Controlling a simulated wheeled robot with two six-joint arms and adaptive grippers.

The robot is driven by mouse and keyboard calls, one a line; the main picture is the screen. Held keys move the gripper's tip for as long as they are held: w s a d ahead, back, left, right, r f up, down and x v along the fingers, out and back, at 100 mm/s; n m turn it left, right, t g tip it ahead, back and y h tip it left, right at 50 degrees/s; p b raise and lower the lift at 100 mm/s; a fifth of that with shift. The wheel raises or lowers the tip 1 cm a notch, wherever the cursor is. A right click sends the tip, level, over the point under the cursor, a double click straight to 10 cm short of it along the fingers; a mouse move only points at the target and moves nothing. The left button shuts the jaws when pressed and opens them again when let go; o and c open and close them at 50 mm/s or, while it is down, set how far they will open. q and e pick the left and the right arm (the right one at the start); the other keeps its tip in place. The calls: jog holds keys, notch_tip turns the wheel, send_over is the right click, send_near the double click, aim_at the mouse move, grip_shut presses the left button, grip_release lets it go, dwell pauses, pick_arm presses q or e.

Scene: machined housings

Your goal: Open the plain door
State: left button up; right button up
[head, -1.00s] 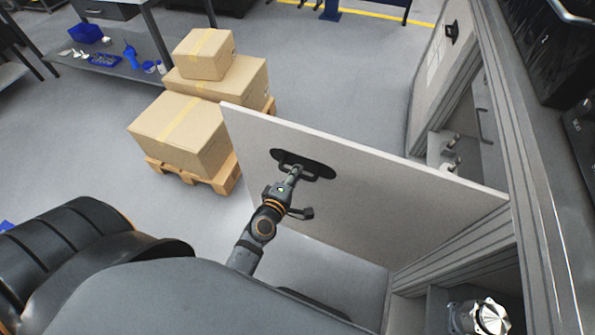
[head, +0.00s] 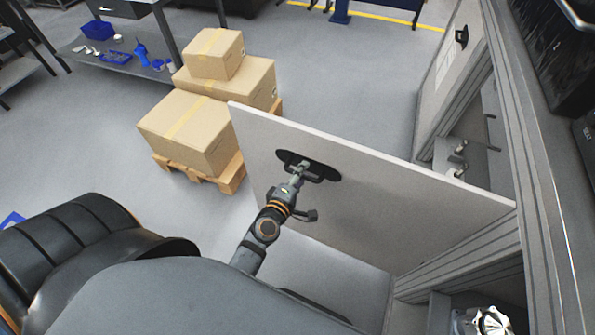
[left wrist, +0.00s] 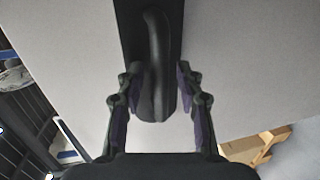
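The plain door (head: 400,200) is a light grey panel. My left gripper (head: 302,170) is at the handle. In the left wrist view the fingers of my left gripper (left wrist: 159,76) are spread, one on each side of the handle bar (left wrist: 159,50), with dark plate visible between. Whether a finger touches the bar is unclear. My right gripper is not in view.
Cardboard boxes (head: 190,133) on a wooden pallet (head: 228,178) stand just beyond the door's free edge. A second door (head: 443,65) with a paper sheet and black handle is at the upper right. A shiny metal part (head: 490,321) shows lower right.

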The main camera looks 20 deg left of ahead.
pick_arm(q)
jog(key=v, duration=1.2)
dwell(0.3)
jog(key=s+d+f+m+g+h+p, duration=0.15)
jog(key=s+f+m+g, duration=0.3)
jog(key=f, duration=0.95)
jog(key=s+d+f+m+g+h+p, duration=0.15)
jog(key=s+f+m+g, duration=0.35)
jog(key=f, duration=0.8)
jog(key=s+a+f+m+g+y+p, duration=0.2)
jog(key=s+a+f+m+g+y, duration=0.2)
jog(key=s+a+f+m, duration=0.5)
jog(key=s+a+f+g, duration=0.1)
jog(key=s+a+f, duration=0.2)
jog(key=s, duration=0.3)
